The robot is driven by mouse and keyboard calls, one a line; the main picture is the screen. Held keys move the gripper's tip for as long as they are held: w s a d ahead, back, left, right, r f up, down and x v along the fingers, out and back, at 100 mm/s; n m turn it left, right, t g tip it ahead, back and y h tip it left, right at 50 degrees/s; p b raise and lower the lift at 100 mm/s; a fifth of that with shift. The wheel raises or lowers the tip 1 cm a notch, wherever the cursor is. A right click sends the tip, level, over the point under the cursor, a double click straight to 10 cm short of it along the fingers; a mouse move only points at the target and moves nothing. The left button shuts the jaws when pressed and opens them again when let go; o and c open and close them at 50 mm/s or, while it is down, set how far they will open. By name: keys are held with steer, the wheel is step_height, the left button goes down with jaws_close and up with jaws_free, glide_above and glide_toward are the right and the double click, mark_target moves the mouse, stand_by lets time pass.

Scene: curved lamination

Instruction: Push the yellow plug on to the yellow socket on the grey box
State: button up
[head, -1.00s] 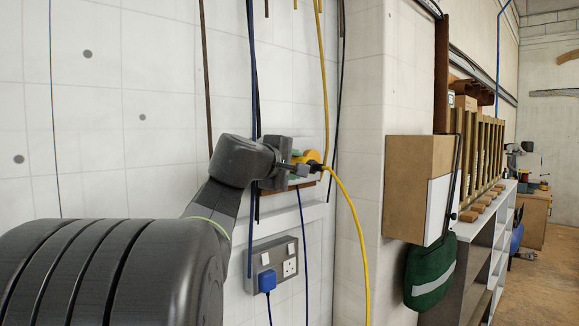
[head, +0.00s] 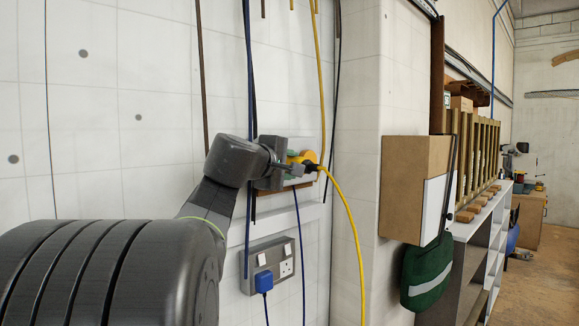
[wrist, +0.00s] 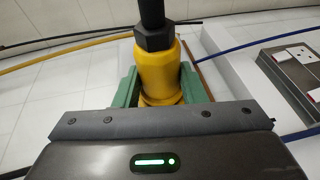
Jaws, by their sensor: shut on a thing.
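The yellow plug (wrist: 157,70) shows in the wrist view, with a black collar and black cable end at its top. My gripper (wrist: 158,88) is shut on it, with a green finger on each side. A yellow rim shows just below the plug; I cannot tell whether it belongs to the plug or the socket. In the head view my gripper (head: 293,168) is at the wall, in front of the grey box (head: 300,182), which is mostly hidden. A yellow part (head: 305,156) shows there; I cannot tell plug from socket, or whether they are joined.
Blue, black and brown cables run down the wall. A grey mains outlet (head: 270,265) with a blue plug (head: 264,281) sits below. A wooden box (head: 415,185) and green bag (head: 428,277) are at the right.

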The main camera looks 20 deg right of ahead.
steer(key=shift+w+a, duration=0.1)
steer(key=shift+w, duration=0.15)
stand_by(0.3)
steer(key=o, duration=1.1)
steer(key=shift+w, duration=0.15)
steer(key=b+v, duration=0.3)
steer(key=v, duration=1.1)
steer(key=p+x, duration=0.3)
steer(key=x, duration=1.1)
steer(key=shift+s, duration=0.2)
